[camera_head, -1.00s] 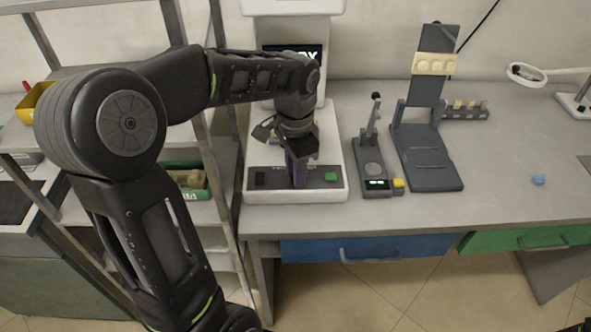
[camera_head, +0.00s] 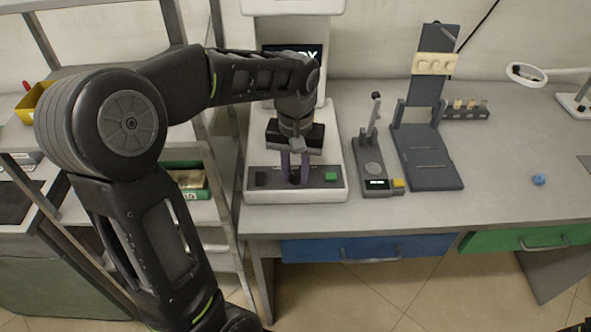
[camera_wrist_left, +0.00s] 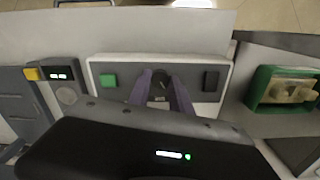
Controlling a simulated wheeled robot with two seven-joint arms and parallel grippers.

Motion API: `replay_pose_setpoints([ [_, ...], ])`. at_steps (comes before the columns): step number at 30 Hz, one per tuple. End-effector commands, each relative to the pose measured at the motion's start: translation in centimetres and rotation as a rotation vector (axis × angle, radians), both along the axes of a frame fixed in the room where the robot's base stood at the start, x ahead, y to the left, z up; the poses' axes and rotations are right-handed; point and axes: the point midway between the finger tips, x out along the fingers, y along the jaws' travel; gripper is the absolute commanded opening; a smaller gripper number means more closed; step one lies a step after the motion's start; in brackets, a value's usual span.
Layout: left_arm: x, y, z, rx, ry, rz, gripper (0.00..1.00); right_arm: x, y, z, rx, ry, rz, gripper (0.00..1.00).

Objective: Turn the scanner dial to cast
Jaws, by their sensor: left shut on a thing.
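The white scanner (camera_head: 258,140) stands at the left end of the bench, with a dark front panel (camera_head: 316,177) and a green button (camera_head: 330,177). My left gripper (camera_head: 296,180) points down at the middle of that panel, its purple fingers shut on the dial. In the left wrist view the dark dial (camera_wrist_left: 158,86) shows between the fingertips (camera_wrist_left: 161,98). The dial's markings and pointer are hidden or too small to read. The scanner's screen (camera_head: 290,50) is partly covered by my arm. My right gripper is not in view; only a dark bit shows at the bottom right corner.
A small device with a yellow button (camera_head: 398,184) and a grey stand (camera_head: 430,160) are to the scanner's right. A blue piece (camera_head: 539,179) lies farther right on open bench. A metal shelf with a green bin (camera_head: 187,182) is close on the left.

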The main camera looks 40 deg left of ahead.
Motion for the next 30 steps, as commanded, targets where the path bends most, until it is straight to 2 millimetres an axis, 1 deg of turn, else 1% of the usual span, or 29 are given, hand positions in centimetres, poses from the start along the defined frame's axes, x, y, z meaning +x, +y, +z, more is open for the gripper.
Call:
replay_pose_setpoints([
  [6, 0.03, 0.01, 0.04, 0.000, -0.001, 0.138, 0.00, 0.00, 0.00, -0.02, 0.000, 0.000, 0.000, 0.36],
  [12, 0.04, 0.02, 0.04, 0.000, -0.001, 0.207, 0.00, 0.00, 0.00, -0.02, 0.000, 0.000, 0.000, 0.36],
  [26, 0.04, 0.02, 0.04, 0.000, -0.001, 0.227, 0.00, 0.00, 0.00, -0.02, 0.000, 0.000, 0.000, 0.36],
  [27, 0.04, 0.02, 0.04, 0.000, -0.001, 0.226, 0.26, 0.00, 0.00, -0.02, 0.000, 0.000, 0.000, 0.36],
  [30, 0.03, 0.01, 0.04, 0.000, -0.001, 0.226, 0.34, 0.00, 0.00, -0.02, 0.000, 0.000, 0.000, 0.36],
])
